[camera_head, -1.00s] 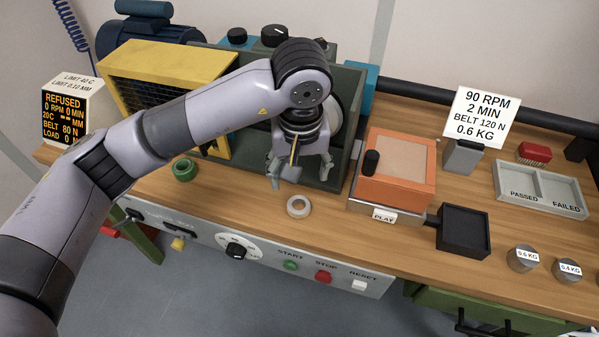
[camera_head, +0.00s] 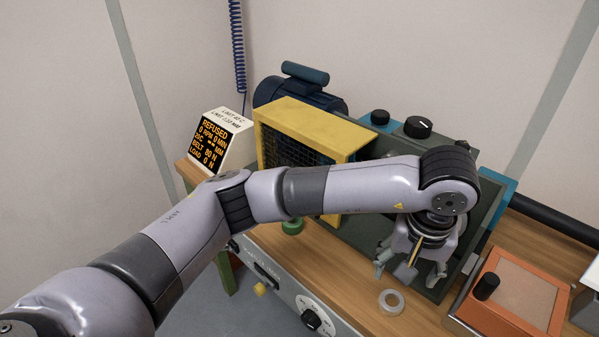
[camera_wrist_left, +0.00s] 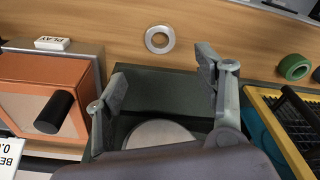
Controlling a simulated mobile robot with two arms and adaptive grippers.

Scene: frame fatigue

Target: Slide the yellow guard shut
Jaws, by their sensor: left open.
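The yellow guard (camera_head: 318,128), a yellow box frame with dark mesh, sits at the left part of the dark green machine housing (camera_head: 487,212). My left arm crosses in front of its lower part. In the left wrist view the guard (camera_wrist_left: 262,112) is at the right edge. My left gripper (camera_head: 408,272) is open and empty, pointing down at the right part of the housing, to the right of the guard and apart from it. In the left wrist view its fingers (camera_wrist_left: 162,80) are spread above the housing, with a pale round disc (camera_wrist_left: 158,134) between them. My right gripper is not in view.
A grey ring (camera_head: 391,301) and a green ring (camera_head: 292,226) lie on the wooden bench. An orange box with a black knob (camera_head: 486,286) stands at right. A display reading REFUSED (camera_head: 214,141) is at left. Knobs (camera_head: 418,127) top the housing.

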